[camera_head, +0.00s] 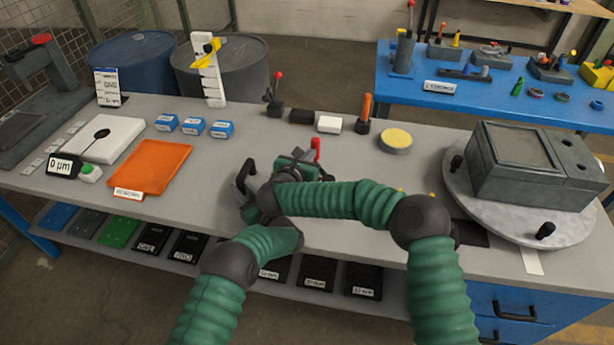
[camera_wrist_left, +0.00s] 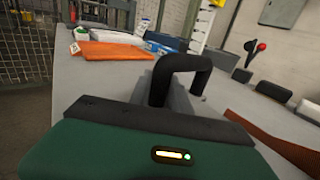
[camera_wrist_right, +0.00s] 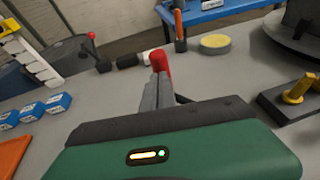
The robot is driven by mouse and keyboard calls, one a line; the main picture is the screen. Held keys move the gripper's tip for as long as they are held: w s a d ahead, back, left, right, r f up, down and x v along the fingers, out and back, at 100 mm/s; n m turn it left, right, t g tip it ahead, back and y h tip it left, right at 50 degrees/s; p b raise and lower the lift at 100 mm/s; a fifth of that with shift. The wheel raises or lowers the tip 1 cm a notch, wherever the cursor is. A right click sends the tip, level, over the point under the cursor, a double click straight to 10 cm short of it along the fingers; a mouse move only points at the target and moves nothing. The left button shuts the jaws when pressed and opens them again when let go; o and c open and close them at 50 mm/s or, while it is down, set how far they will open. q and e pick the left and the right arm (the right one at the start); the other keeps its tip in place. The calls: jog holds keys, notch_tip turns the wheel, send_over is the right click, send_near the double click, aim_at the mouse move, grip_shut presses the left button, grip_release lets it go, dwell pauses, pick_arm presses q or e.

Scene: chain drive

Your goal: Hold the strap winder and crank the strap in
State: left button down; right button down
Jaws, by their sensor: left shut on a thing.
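The strap winder shows mostly by its black loop handle (camera_head: 246,176), left of centre at the bench's front, and by its crank's red knob (camera_head: 317,146). In the left wrist view the black handle (camera_wrist_left: 168,72) rises just beyond my gripper. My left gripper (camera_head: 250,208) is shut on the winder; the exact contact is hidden. My right gripper (camera_head: 308,163) is at the crank. A rust-brown band (camera_wrist_left: 275,143), perhaps the strap, runs at the right.
An orange tray (camera_head: 150,167) lies left. Blue boxes (camera_head: 193,126), a white box (camera_head: 329,124) and a yellow-topped disc (camera_head: 395,140) stand behind. A large grey box on a round turntable (camera_head: 465,195) fills the right. A yellow fitting (camera_wrist_right: 298,90) on a dark block is near my right gripper.

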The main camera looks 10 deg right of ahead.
jog(key=shift+w+d, duration=0.1)
jog(key=shift+d, duration=0.05)
jog(key=shift+r, duration=0.15)
dwell(0.4)
notch_tip(320, 180, up, 10)
jog(key=shift+f, duration=0.2)
dwell(0.4)
